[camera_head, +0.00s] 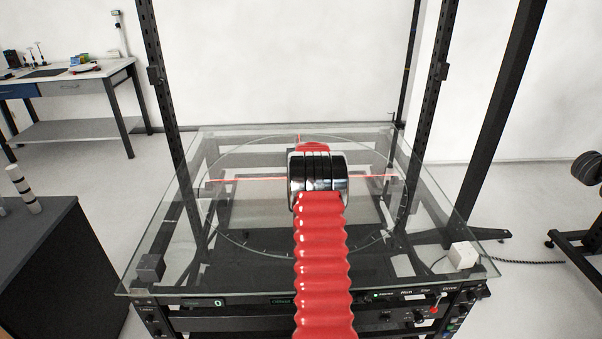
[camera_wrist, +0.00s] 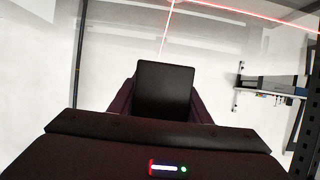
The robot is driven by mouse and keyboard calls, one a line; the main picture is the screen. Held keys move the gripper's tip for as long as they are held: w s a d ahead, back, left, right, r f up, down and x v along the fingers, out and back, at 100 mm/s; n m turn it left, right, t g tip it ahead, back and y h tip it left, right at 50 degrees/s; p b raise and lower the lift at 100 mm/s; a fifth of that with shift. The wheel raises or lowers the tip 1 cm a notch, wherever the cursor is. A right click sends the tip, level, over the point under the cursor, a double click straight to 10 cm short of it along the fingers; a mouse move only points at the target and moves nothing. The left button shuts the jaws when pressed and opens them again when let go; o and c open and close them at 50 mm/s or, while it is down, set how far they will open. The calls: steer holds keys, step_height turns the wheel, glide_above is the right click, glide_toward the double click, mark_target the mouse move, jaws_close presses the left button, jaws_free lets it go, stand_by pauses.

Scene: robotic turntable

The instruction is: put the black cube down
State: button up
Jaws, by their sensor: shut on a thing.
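The black cube (camera_wrist: 164,92) sits between the two dark fingers of my gripper (camera_wrist: 163,100) in the wrist view. My gripper is shut on it. In the head view my red-sleeved arm reaches over the glass turntable top (camera_head: 240,235), and its shiny wrist hides the gripper and the held cube. I cannot tell whether the cube touches the glass. Red laser lines (camera_head: 245,180) cross on the glass around the wrist, and they also show beyond the cube in the wrist view.
A dark grey cube (camera_head: 150,267) sits on the glass's front left corner, and a white cube (camera_head: 463,255) on the front right. Black upright posts (camera_head: 163,85) flank the table. A dark cabinet (camera_head: 50,265) stands at left. The glass on both sides of my arm is clear.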

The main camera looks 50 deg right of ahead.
steer(key=shift+f, duration=1.85)
steer(key=shift+f, duration=1.85)
steer(key=shift+f, duration=0.2)
steer(key=o, duration=1.1)
steer(key=shift+o, duration=0.2)
steer(key=shift+r, duration=0.2)
